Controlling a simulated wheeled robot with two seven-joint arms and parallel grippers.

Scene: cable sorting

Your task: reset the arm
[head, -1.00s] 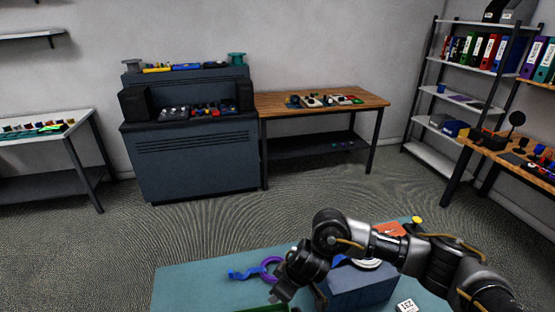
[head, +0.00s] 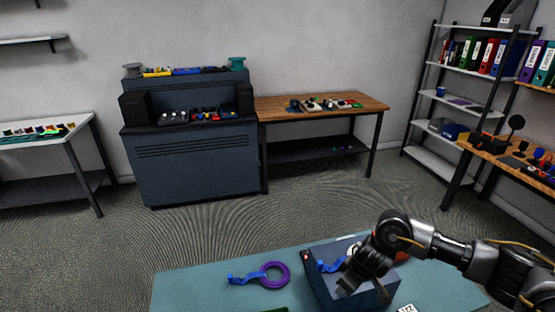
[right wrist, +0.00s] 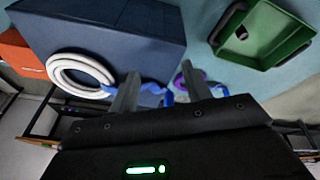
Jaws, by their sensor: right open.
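My right arm comes in from the right in the head view. Its gripper (head: 362,287) is over the blue-grey box (head: 328,292) on the teal table (head: 205,286). In the right wrist view the gripper (right wrist: 160,88) has its fingers apart with nothing gripped between them. A white coiled cable (right wrist: 54,72) with a blue strap lies against the box (right wrist: 110,30); the arm mostly hides it in the head view. A purple cable ring (head: 287,275) with a blue strap (head: 243,279) lies on the table left of the box. My left gripper is not in view.
A green tray (right wrist: 272,58) shows in the right wrist view, with an orange object (right wrist: 20,50) on the opposite side. A white label (head: 407,308) lies right of the box. The table's left part is bare. Benches and shelves stand far back.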

